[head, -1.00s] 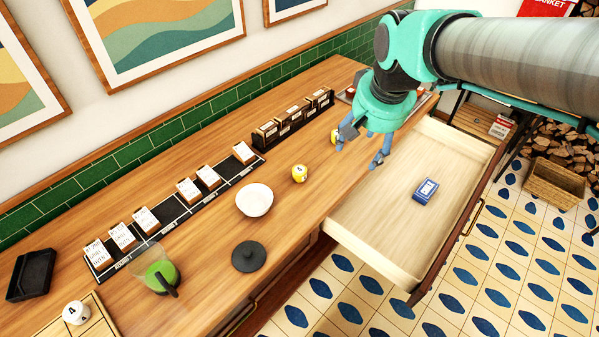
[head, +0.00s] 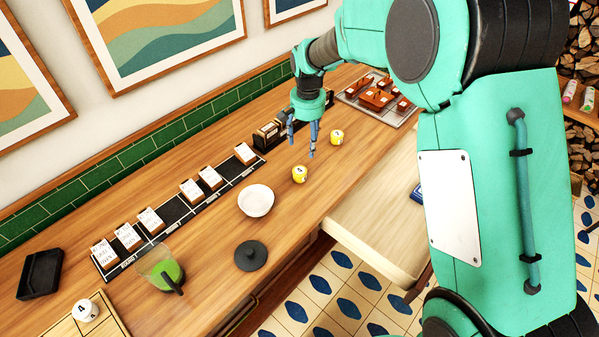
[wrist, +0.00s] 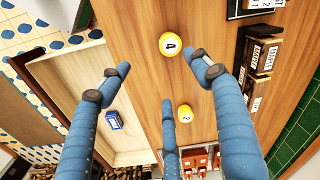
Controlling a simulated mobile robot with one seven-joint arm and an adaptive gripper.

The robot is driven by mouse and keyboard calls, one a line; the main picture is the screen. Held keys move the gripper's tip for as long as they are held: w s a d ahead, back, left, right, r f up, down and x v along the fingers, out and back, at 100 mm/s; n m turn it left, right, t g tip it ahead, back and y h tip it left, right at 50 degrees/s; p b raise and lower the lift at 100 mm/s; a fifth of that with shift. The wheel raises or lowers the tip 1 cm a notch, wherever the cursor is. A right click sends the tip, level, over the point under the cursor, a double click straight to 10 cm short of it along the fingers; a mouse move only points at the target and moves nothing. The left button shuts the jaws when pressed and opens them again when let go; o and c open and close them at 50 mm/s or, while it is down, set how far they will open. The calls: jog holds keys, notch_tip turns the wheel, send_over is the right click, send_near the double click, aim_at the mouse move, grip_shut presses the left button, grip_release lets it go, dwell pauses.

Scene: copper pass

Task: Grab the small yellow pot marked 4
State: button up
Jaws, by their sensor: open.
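The small yellow pot marked 4 (wrist: 170,44) stands on the wooden counter (wrist: 150,25), its number clear in the wrist view. In the head view this pot (head: 300,174) is right of a white bowl. A second yellow pot (wrist: 185,113), marked 2, stands nearby; in the head view it is the pot (head: 337,137) farther right. My gripper (head: 302,143) is open and empty above the counter, behind the pot marked 4 in the head view. In the wrist view its three fingers (wrist: 161,76) are spread, and the pot marked 4 shows beyond the tips.
The white bowl (head: 256,201) and a dark round lid (head: 250,256) are to the left. A dark rack with cards (head: 268,133) is behind. An open drawer (head: 372,222) with a blue box (wrist: 114,120) juts from the counter. A tray (head: 352,100) of brown blocks stands far right.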

send_over(299, 171)
notch_tip(299, 171, down, 5)
jog(key=shift+d+r, duration=0.1)
jog(key=shift+r, duration=0.15)
jog(key=shift+f, duration=0.1)
jog(key=shift+f+b, duration=0.35)
jog(key=shift+f, duration=3.9)
jog(key=shift+f+b, duration=0.55)
jog(key=shift+f, duration=2.05)
jog(key=shift+c, duration=0.3)
jog(key=c, duration=1.3)
